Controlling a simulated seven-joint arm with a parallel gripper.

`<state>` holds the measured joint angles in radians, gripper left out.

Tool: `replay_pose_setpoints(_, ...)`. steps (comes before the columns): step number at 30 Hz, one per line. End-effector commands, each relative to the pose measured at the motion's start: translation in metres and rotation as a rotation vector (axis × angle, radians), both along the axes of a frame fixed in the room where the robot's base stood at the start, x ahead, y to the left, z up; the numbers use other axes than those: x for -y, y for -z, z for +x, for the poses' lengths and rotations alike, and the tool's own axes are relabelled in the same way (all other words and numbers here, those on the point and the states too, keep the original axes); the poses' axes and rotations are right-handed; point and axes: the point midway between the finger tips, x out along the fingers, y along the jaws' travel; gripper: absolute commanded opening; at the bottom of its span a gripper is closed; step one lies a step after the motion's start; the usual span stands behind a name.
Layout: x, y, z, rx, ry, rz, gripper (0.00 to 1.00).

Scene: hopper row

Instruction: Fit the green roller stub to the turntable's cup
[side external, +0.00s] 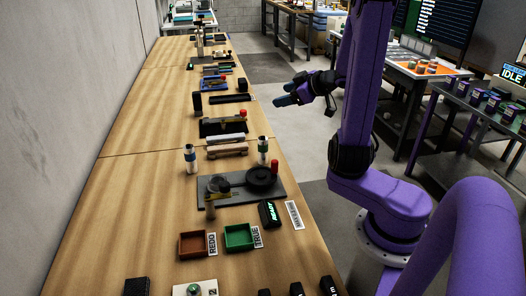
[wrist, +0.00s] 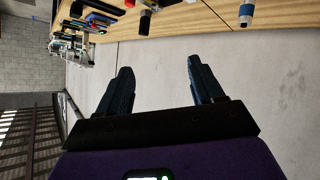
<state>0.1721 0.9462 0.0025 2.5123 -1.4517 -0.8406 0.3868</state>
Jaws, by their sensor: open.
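My gripper (side external: 286,93) is open and empty, raised in the air to the right of the long bench. In the wrist view its two dark blue fingers (wrist: 159,66) stand wide apart with bare floor between them. A round black turntable disc (side external: 262,177) sits on a dark grey plate (side external: 237,198) on the bench, well away from my gripper. A small round cup-like part (side external: 218,185) stands on the left of that plate. A small green-topped piece (side external: 194,289) sits on a white block at the near edge of the picture; I cannot tell whether it is the roller stub.
A brown tray (side external: 193,244) and a green tray (side external: 239,237) lie in front of the plate. Two banded upright cylinders stand behind it, left (side external: 190,158) and right (side external: 263,151). The bench's left strip is clear.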

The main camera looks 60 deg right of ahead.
Motion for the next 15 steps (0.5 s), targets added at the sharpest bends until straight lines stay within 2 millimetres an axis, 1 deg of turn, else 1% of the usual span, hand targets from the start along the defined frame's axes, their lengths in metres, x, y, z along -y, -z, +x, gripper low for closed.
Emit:
replay_pose_setpoints(1, 0.002, 0.001, -0.009, 0.012, 0.008, 0.023, 0.67)
replay_pose_setpoints(5, 0.001, 0.002, -0.030, 0.051, 0.014, 0.083, 0.67)
replay_pose_setpoints(9, -0.004, 0.001, -0.053, 0.098, 0.019, 0.153, 0.67)
replay_pose_setpoints(15, -0.013, -0.003, -0.079, 0.160, 0.027, 0.233, 0.67)
